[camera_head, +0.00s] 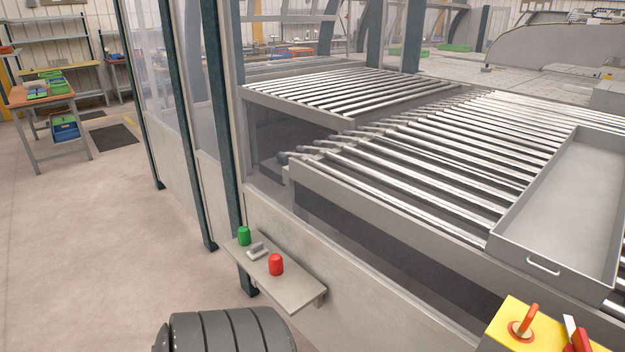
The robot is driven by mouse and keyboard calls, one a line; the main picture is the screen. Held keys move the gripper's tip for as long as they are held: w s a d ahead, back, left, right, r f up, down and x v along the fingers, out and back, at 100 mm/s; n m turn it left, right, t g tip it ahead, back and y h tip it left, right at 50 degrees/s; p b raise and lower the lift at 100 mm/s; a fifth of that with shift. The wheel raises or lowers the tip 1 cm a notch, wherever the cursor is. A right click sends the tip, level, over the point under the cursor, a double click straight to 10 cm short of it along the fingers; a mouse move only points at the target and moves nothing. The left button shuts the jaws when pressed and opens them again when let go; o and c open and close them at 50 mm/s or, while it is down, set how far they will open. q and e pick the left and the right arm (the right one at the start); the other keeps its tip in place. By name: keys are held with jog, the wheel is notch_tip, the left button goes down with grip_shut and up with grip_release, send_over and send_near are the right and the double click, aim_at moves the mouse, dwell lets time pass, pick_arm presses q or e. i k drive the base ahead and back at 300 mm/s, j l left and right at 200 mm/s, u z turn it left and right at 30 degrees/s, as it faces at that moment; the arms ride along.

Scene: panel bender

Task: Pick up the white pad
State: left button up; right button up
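A small shelf (287,285) juts from the outside of the fence at lower centre. Neither of my grippers shows in the head view.
Behind the fence panel (350,290) runs a roller conveyor (420,160) with a metal tray (565,205). A yellow box (512,322) with an orange-red lever stands at lower right. An orange-topped table (40,97) stands at far left. The floor at left is mostly clear.

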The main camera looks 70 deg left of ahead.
aim_at(257, 250)
jog(key=u, duration=2.55)
